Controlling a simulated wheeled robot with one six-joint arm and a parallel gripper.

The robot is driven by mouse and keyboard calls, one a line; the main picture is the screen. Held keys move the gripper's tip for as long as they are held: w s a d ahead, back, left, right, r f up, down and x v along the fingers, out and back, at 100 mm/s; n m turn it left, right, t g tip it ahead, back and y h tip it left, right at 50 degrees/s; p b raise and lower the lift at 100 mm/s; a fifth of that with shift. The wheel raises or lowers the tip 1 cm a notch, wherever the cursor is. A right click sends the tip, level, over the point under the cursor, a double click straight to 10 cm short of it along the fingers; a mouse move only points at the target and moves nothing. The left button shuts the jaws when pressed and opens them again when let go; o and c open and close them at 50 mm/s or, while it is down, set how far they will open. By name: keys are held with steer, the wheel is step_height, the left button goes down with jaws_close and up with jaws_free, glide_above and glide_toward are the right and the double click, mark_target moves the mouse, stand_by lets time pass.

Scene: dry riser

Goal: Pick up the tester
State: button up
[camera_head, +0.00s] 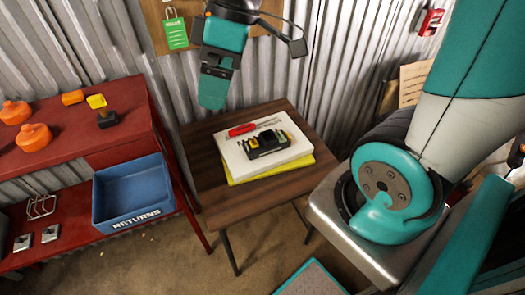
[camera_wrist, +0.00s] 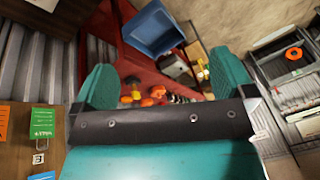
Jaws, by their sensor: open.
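No thing in view is clearly marked as the tester. On the small wooden table in the head view, a black holder with yellow and green parts (camera_head: 267,143) lies on a white slab (camera_head: 238,158). A red-handled tool with a thin shaft (camera_head: 242,130) lies behind it on the same slab. Which of these is the tester, if either, I cannot tell. My gripper (camera_head: 212,95) hangs above and left of the table, near the wall, apart from these things. In the wrist view my gripper (camera_wrist: 165,82) has its teal fingers wide apart with nothing held between them.
A red bench (camera_head: 75,100) at left carries orange caps (camera_head: 34,137) and a yellow-topped black piece (camera_head: 102,112). A blue RETURNS bin (camera_head: 133,190) sits on its lower shelf. A yellow slab (camera_head: 300,167) lies under the white one. Corrugated wall (camera_head: 340,60) stands behind.

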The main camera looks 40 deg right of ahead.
steer(key=w+d+f+n+b, duration=0.2)
steer(key=w+d+f+b, duration=0.45)
steer(key=d+f, duration=0.4)
steer(key=n+b, duration=0.3)
steer(key=b, duration=0.2)
glide_toward(257, 142)
steer(key=shift+t, duration=0.4)
steer(key=x, duration=0.2)
steer(key=s+x, duration=0.1)
steer(key=x, duration=0.1)
steer(key=shift+f, duration=0.2)
steer(key=shift+x, duration=3.2)
steer(key=shift+w+d, duration=0.1)
steer(key=shift+w, duration=0.1)
steer(key=c, duration=1.2)
steer(key=shift+o, duration=0.2)
steer(key=shift+r, duration=0.1)
